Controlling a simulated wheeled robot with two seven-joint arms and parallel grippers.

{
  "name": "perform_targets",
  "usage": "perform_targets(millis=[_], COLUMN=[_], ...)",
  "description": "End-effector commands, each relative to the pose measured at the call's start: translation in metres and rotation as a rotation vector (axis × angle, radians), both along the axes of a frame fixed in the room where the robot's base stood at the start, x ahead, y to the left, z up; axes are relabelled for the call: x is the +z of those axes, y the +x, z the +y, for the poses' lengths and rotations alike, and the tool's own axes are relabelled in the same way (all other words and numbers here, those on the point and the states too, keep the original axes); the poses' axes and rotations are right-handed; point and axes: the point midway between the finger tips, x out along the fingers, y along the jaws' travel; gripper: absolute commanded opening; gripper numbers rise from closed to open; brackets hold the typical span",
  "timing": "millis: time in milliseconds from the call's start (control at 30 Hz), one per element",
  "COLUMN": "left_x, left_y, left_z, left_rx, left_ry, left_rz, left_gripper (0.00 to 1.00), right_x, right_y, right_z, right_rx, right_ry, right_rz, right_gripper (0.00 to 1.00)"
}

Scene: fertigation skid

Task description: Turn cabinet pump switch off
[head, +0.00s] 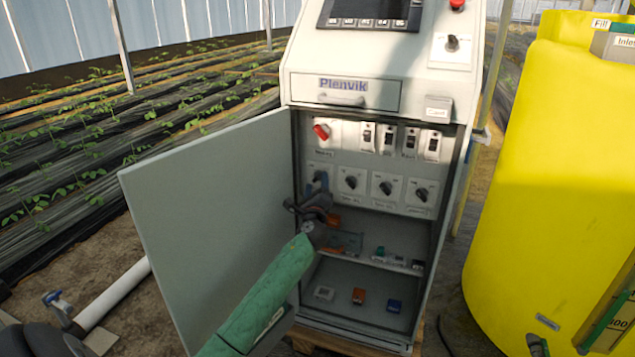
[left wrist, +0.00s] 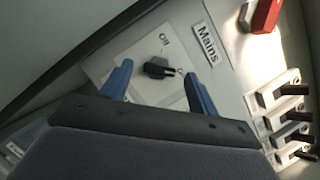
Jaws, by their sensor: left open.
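The grey control cabinet (head: 345,60) stands with its door (head: 210,190) swung open to the left. Inside is a row of black rotary knobs on white plates. My left gripper (head: 319,185) is at the leftmost knob and hides most of it in the head view. In the left wrist view this black knob (left wrist: 158,68) shows between the two blue fingertips of my open left gripper (left wrist: 158,86), with a gap on both sides. Its plate reads "Off" at one mark; the other mark is partly hidden.
Above is a red mains switch (head: 321,131), beside several upright toggle switches (head: 388,139). More knobs (head: 352,182) sit to the right. Small parts lie on the cabinet's lower shelves. A yellow tank (head: 550,180) stands to the right; planted rows (head: 70,150) lie to the left.

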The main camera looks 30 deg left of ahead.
Motion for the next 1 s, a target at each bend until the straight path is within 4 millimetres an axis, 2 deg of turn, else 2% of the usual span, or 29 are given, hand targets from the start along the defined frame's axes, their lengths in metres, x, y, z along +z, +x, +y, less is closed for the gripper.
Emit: perform_targets(millis=[200,533,567,700,800,1000], left_x=[0.005,0.005,0.005,0.005,0.005,0.005], left_y=[0.016,0.018,0.018,0.018,0.018,0.018], left_z=[0.009,0.011,0.011,0.011,0.011,0.010], left_rx=[0.001,0.000,0.000,0.000,0.000,0.000], left_ry=[-0.001,-0.002,-0.002,-0.002,-0.002,-0.012], left_rz=[0.001,0.001,0.001,0.001,0.001,-0.002], left_gripper=[0.60,0.60,0.58,0.31,0.15,0.15], right_x=[0.000,0.001,0.001,0.001,0.001,0.002], right_y=[0.000,-0.001,-0.001,-0.001,-0.001,-0.001], right_z=[0.000,0.001,0.001,0.001,0.001,0.001], right_rx=[0.000,0.000,0.000,0.000,0.000,-0.001], right_ry=[0.000,0.001,0.001,0.001,0.001,0.000], right_rz=[0.000,0.001,0.001,0.001,0.001,0.001], right_gripper=[0.36,0.36,0.36,0.36,0.36,0.36])
